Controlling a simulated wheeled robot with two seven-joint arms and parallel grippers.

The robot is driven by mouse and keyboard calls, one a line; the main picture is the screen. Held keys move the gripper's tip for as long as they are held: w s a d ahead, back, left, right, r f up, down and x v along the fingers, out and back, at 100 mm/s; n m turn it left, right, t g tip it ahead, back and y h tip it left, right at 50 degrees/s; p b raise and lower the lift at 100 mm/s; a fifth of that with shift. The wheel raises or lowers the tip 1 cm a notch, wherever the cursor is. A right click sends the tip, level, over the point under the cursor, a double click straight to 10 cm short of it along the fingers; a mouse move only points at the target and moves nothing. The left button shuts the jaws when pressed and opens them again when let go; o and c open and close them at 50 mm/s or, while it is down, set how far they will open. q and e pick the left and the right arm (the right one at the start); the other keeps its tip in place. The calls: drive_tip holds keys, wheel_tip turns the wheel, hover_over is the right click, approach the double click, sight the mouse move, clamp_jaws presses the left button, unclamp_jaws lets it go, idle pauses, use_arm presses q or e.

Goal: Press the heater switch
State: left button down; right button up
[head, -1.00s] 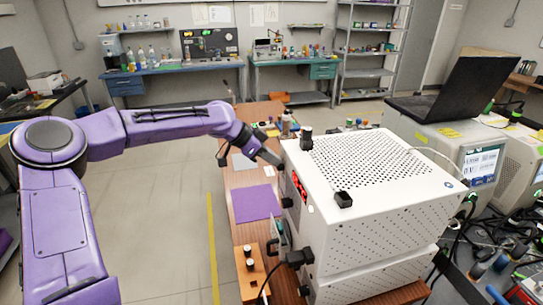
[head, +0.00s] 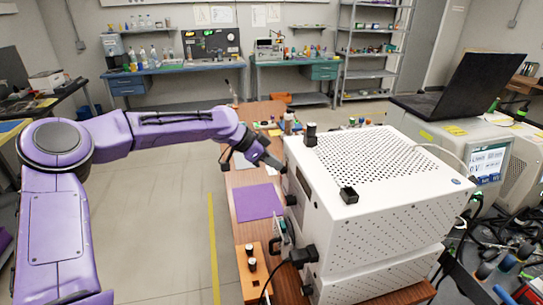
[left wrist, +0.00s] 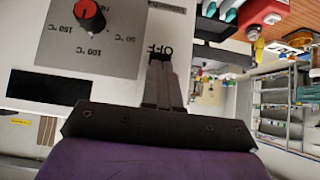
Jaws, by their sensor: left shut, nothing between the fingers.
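The white heater box (head: 385,205) with a perforated top stands on the wooden bench. In the left wrist view its front panel shows upside down, with a red-and-black temperature dial (left wrist: 90,14), a dark display window (left wrist: 48,87) and an "OFF" label. My left gripper (head: 274,163) is shut and empty, its fingertips at the box's front face. In the left wrist view the closed fingers (left wrist: 160,62) cover the panel just by the "OFF" label. The heater switch is hidden behind them, so I cannot tell its position or whether they touch it. My right gripper is out of view.
A purple mat (head: 258,202) lies on the bench left of the box. A wooden block with black knobs (head: 251,265) and a black plug (head: 304,256) with its cable are near the front. A black laptop (head: 480,85) stands on equipment at right. The floor at left is clear.

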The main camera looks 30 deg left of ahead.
use_arm(q)
wheel_tip(320, 180, up, 5)
drive_tip(key=p, duration=0.3)
drive_tip(key=shift+f, duration=0.1)
drive_tip(key=b+v, duration=0.2)
drive_tip(key=v, duration=0.7)
drive_tip(key=shift+s+a, duration=0.25)
drive_tip(key=shift+s, duration=0.05)
drive_tip(key=shift+a, duration=0.1)
drive_tip(key=shift+f, duration=0.1)
